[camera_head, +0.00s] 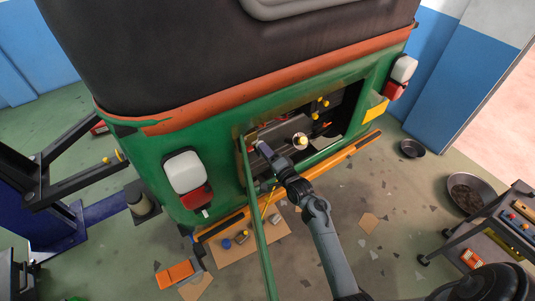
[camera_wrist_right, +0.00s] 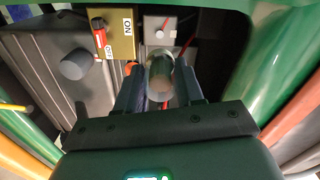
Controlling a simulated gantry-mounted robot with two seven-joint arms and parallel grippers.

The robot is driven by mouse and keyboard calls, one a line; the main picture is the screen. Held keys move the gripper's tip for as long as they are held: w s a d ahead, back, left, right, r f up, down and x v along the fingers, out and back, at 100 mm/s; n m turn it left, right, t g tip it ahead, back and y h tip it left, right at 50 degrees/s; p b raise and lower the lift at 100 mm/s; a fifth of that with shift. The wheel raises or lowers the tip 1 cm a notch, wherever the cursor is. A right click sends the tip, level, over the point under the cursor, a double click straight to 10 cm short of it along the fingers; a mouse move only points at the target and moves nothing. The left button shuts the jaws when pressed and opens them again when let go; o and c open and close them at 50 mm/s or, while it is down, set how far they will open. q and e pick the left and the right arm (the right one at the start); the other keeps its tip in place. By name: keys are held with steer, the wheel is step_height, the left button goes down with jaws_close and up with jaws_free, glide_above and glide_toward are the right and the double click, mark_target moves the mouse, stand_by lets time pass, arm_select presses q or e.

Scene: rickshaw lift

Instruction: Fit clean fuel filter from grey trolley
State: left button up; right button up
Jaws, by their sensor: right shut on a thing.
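The rickshaw's green rear (camera_head: 225,160) has an open engine bay (camera_head: 300,125). My right arm reaches up into the bay, and my right gripper (camera_head: 262,150) is at its left part. In the right wrist view my right gripper (camera_wrist_right: 159,88) is shut on a short, clear-looking cylinder, the fuel filter (camera_wrist_right: 160,75). Its far end is close to a pale grey block (camera_wrist_right: 161,30); I cannot tell whether they touch. Beside it is a yellow box (camera_wrist_right: 122,35) with a red lever and ON/OFF lettering. The grey trolley (camera_head: 478,222) stands at the right. My left gripper is not in view.
The green bay frame (camera_wrist_right: 283,60) is close on the right of the wrist view. A long green bar (camera_head: 258,235) crosses before the bay's left side. An orange bumper (camera_head: 345,155) runs below. Cardboard (camera_head: 250,246) with small parts lies on the floor.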

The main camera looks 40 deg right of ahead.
steer(key=shift+w+d+f+b, duration=0.15)
steer(key=shift+w+b, duration=0.35)
steer(key=shift+w, duration=0.05)
steer(key=w+b, duration=0.2)
steer(key=shift+w+d, duration=0.15)
steer(key=shift+w, duration=0.25)
steer(key=n+b, duration=0.4)
steer(key=n, duration=0.2)
steer(key=n+b, duration=0.4)
steer(key=n, duration=0.1)
steer(key=shift+f+n, duration=0.2)
steer(key=shift+n, duration=0.2)
steer(key=shift+r+n, duration=0.4)
steer(key=shift+n, duration=0.5)
steer(key=shift+n+p, duration=0.4)
steer(key=shift+n, duration=0.6)
steer(key=w+b, duration=0.1)
steer(key=w, duration=0.1)
steer(key=w+b, duration=0.1)
steer(key=w, duration=0.1)
steer(key=w+d+b, duration=0.1)
steer(key=w, duration=0.2)
